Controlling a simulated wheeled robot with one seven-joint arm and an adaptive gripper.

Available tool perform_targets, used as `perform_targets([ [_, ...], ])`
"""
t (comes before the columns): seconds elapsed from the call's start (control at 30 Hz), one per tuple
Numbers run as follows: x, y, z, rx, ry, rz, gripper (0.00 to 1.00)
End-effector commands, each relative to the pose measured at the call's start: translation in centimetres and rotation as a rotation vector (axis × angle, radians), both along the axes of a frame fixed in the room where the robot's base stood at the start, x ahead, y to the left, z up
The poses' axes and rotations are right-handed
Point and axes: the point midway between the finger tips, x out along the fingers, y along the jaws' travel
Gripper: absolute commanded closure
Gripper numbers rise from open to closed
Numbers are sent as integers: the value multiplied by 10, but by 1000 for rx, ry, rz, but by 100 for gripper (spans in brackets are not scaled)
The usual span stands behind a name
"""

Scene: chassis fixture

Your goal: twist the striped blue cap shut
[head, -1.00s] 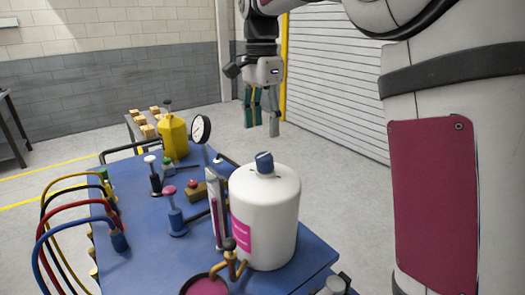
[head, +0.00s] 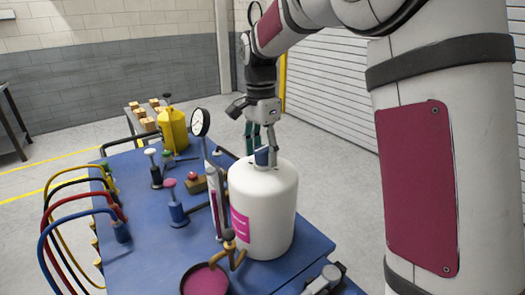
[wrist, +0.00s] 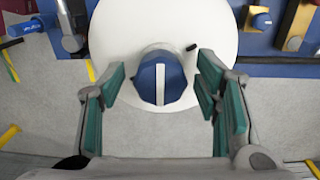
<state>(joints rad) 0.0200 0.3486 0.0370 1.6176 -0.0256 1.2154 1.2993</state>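The striped blue cap (head: 262,157) sits on top of the white bottle (head: 264,215), which stands on the blue bench top (head: 150,262). In the wrist view the cap (wrist: 152,84) is blue with a white stripe running up and down the picture. My gripper (head: 261,145) is right at the cap in the head view, pointing down, and partly overlaps it. In the wrist view my gripper (wrist: 158,98) is open, with its green-padded fingers to the left and right of the cap and a visible gap on each side. Whether the cap is seated tight cannot be told.
A gauge (head: 200,122) and a yellow can (head: 173,130) stand behind the bottle. A pink-topped plunger (head: 176,205) is to its left, a pan of pink liquid (head: 204,280) in front. Coloured hoses (head: 75,205) arch at the bench's left edge.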

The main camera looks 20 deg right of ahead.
Motion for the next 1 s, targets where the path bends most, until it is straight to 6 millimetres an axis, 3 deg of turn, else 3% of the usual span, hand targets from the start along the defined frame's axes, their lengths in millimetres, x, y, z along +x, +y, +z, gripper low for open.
perform_targets([
  [0.03, 0, 0, 0, 0, 0, 0, 56],
  [0.2, 0, 0, 0, 0, 0, 0, 93],
  [0.3, 0, 0, 0, 0, 0, 0, 94],
  [0.33, 0, 0, 0, 0, 0, 0, 72],
  [0.47, 0, 0, 0, 0, 0, 0, 100],
  [0.57, 0, 0, 0, 0, 0, -21, 100],
  [0.83, 0, 0, 1, 0, 0, -304, 100],
  [1.0, 1, 0, 0, 0, 0, -354, 100],
])
